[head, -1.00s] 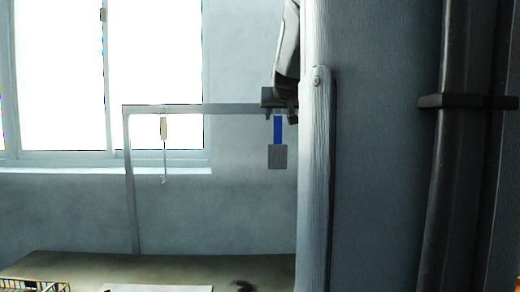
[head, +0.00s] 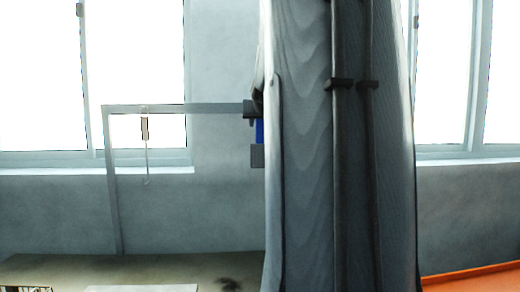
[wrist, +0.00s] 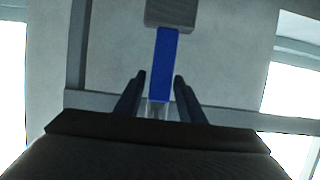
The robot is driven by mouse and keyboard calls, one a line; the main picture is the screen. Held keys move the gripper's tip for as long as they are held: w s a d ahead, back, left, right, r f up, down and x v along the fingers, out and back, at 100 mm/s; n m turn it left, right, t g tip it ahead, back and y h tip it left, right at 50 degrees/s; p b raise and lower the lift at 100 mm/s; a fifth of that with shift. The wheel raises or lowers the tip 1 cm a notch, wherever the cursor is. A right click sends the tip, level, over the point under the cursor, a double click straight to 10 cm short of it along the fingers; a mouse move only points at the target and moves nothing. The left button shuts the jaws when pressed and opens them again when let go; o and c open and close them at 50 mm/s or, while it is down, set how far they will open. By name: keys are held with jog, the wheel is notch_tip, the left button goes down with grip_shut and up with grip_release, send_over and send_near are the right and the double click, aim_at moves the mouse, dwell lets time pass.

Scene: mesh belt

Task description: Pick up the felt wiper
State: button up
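The felt wiper has a blue handle (head: 260,131) and a grey block (head: 257,156) at its lower end. It hangs straight down by the rail, and my arm column hides its right part in the head view. In the wrist view, its blue handle (wrist: 164,65) runs between the fingers of my gripper (wrist: 160,88), with the grey block (wrist: 172,12) at the top edge. The fingers stand apart on either side of the handle, with a visible gap on the left. Contact on the right cannot be told. In the head view my gripper is mostly hidden.
A grey rail (head: 175,108) on an upright post runs behind the wiper. A small tool (head: 145,130) with a hooked wire hangs from it. Below are a table (head: 60,268), a white board (head: 142,288) and a wire basket (head: 25,289). An orange edge (head: 470,273) shows at right.

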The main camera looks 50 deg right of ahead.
jog(key=c, duration=0.8)
jog(key=shift+r, duration=0.1)
